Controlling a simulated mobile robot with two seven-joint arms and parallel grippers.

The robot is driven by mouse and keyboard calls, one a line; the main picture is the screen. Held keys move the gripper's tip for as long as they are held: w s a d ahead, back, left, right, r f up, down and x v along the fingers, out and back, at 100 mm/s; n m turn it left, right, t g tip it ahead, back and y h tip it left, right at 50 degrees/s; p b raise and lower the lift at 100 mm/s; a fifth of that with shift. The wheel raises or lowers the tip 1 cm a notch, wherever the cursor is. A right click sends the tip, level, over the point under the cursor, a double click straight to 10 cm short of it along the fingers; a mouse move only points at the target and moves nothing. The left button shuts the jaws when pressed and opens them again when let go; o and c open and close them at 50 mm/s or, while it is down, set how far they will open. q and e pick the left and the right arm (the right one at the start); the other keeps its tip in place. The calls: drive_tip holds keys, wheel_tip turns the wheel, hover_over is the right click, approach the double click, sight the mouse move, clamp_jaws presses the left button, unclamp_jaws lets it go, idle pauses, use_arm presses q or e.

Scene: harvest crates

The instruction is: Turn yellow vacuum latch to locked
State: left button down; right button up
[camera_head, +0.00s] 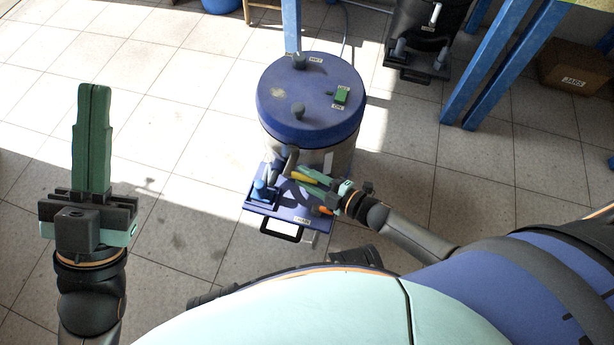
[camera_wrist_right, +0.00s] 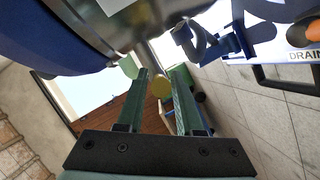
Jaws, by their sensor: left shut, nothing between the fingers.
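The vacuum's round blue lid (camera_head: 312,95) sits on a grey drum over a blue base plate (camera_head: 262,212). The yellow latch (camera_head: 303,177) is low at the drum's front; its rounded yellow end (camera_wrist_right: 160,87) shows in the right wrist view. My right gripper (camera_head: 314,180) is at the latch, with its green fingers apart on either side of the yellow end (camera_wrist_right: 162,80). I cannot tell whether they touch it. The latch's far part is hidden. My left gripper (camera_head: 93,130) is shut and empty, pointing up, well left of the vacuum.
The lid carries a green switch (camera_head: 341,96) and grey knobs. A blue fitting (camera_head: 262,190) and a black handle (camera_head: 281,230) are on the base. Blue posts (camera_head: 487,70) and a cardboard box (camera_head: 577,67) stand at right. The tiled floor left of the vacuum is clear.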

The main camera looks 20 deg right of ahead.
clamp_jaws()
idle(1.1)
